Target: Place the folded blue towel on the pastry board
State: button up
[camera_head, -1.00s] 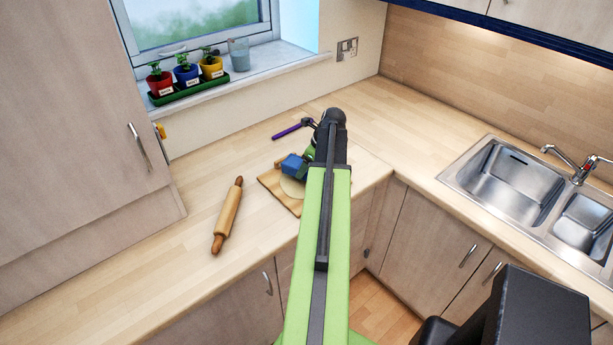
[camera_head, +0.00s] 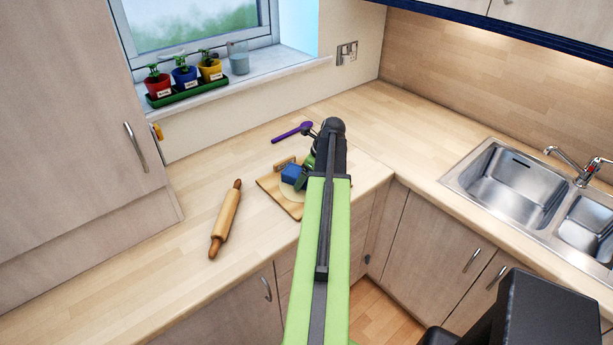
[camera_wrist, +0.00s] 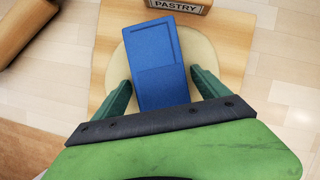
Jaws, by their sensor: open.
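The folded blue towel (camera_wrist: 157,65) lies on the pale round patch of the wooden pastry board (camera_wrist: 232,60) in the wrist view. In the head view the towel (camera_head: 293,173) shows on the board (camera_head: 269,183), partly hidden by my arm. My gripper (camera_wrist: 159,88) is open. Its two green fingers stand apart on either side of the towel's near part, with a gap visible at each side. In the head view my gripper (camera_head: 309,170) is largely hidden behind my arm's end.
A block labelled PASTRY (camera_wrist: 180,4) stands at the board's far edge. A rolling pin (camera_head: 226,219) lies left of the board, and a purple spoon (camera_head: 292,132) lies behind it. Potted plants (camera_head: 185,75) stand on the sill. The sink (camera_head: 515,180) is at the right.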

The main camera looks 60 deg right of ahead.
jog(key=p+v, duration=1.1)
jog(key=v, duration=0.1)
jog(key=shift+r, duration=0.2)
